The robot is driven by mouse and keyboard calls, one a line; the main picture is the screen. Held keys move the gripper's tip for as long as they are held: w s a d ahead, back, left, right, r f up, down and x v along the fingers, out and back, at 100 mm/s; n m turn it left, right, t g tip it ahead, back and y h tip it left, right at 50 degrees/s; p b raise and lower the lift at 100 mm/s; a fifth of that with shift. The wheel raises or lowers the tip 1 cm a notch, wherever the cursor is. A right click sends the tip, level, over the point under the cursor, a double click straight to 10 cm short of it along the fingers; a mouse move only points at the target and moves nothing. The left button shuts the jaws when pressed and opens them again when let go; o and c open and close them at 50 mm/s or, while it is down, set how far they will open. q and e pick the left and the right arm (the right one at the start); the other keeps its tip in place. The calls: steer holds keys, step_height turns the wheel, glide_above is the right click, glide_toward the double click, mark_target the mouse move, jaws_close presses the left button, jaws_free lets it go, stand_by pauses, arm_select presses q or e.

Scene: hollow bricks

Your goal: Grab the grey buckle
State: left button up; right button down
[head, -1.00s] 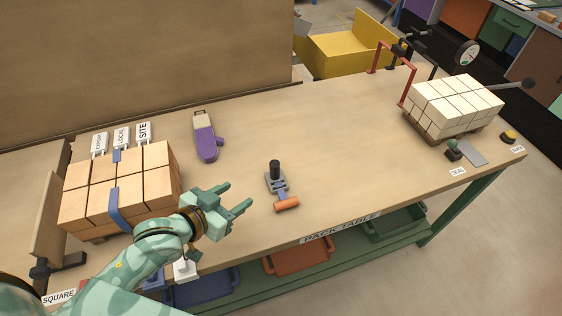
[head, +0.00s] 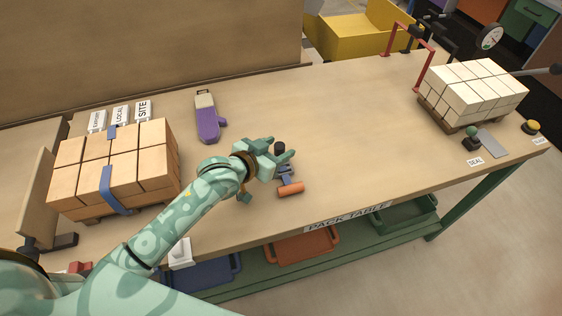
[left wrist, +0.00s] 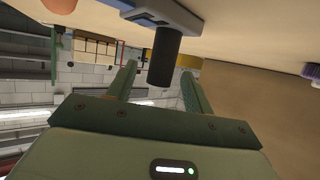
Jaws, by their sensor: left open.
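The piece that fits the grey buckle (head: 285,171) lies on the table. It has a grey body, an upright black knob and an orange grip (head: 291,189). My left gripper (head: 281,148) is open at the knob and partly hides the piece in the head view. In the left wrist view, the black knob (left wrist: 165,55) shows between the two open fingers, with the grey body (left wrist: 150,10) at the top edge. I cannot tell whether a finger touches the knob. My right gripper is not in view.
Tan bricks (head: 150,142) with a blue strap (head: 107,190) stand at the left. A purple tool (head: 208,122) lies behind my arm. White bricks (head: 478,85) stand on a pallet at the right, near a red frame (head: 400,35). The table between is clear.

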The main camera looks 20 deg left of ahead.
arm_select(q)
steer(key=shift+w+d+f, duration=0.25)
steer(key=shift+w, duration=0.3)
steer(key=shift+s+r, duration=0.1)
steer(key=shift+c, duration=0.3)
steer(key=c, duration=1)
jaws_close()
steer(key=shift+r, duration=0.1)
